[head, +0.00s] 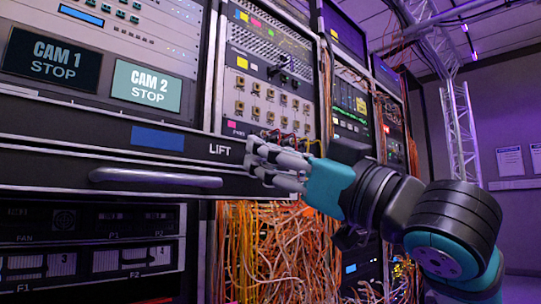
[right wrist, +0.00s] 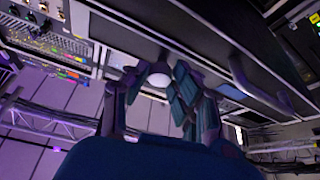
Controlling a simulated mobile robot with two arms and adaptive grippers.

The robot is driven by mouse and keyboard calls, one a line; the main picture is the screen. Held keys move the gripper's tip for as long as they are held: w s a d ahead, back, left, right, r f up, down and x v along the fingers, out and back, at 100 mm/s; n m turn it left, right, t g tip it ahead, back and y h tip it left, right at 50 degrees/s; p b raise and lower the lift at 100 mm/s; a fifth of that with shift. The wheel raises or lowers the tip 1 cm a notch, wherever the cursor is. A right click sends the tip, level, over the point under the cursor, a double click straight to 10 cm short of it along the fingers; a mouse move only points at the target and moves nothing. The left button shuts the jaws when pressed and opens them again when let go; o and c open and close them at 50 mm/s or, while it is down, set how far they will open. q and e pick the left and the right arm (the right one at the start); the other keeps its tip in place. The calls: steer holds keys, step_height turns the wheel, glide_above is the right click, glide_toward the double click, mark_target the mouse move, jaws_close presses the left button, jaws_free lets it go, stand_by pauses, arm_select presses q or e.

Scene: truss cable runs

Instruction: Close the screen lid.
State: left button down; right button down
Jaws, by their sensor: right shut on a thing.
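The screen lid (head: 110,145) appears to be the long dark panel marked LIFT, with a blue label and a grey bar handle (head: 155,179) on its front. My right gripper (head: 262,160) is at the right end of this panel, right of the LIFT mark and apart from the bar handle. In the right wrist view its fingers (right wrist: 155,88) are closed around a pale round knob (right wrist: 157,78) by the dark panel (right wrist: 170,35). The fingers hide the knob in the head view. My left gripper is not in view.
Two screens, CAM 1 STOP (head: 52,60) and CAM 2 STOP (head: 146,86), are above the panel. Rack units (head: 85,255) stand below it. Loose orange cables (head: 265,250) hang below my right gripper. A truss (head: 460,130) stands at the right, before a wall.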

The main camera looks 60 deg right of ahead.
steer(key=shift+w+a+f+y, duration=0.15)
steer(key=shift+w+f+y, duration=0.15)
steer(key=shift+f, duration=0.15)
steer(key=c, duration=1.1)
jaws_free()
steer(key=shift+d, duration=0.2)
steer(key=shift+r, duration=0.1)
steer(key=shift+s, duration=0.1)
steer(key=v, duration=1.2)
steer(key=shift+a+r, duration=0.1)
steer(key=shift+a, duration=0.1)
